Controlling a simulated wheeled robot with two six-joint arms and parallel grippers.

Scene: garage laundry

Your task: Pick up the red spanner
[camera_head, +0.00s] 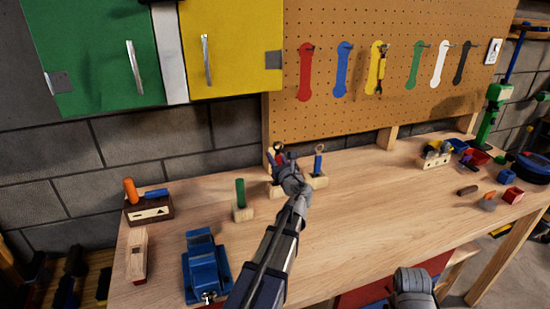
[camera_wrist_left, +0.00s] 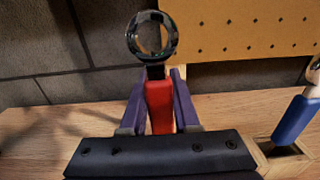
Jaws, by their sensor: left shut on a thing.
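The red spanner (camera_wrist_left: 158,105) stands upright in the left wrist view, its dark ring end up and its red handle between the two purple fingers. My left gripper (camera_head: 279,158) is shut on that handle above the back part of the workbench. In the head view the gripper hides most of the spanner. The lower end of the handle is hidden by the gripper body, so I cannot tell whether it touches its wooden block. My right gripper's fingers are not in view.
A blue spanner (camera_head: 318,162) stands in a wooden block just right of the gripper. A green-handled tool (camera_head: 240,192) stands in a block to the left. A blue vise (camera_head: 205,268) sits at front left. The pegboard (camera_head: 340,110) rises behind. The bench middle is clear.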

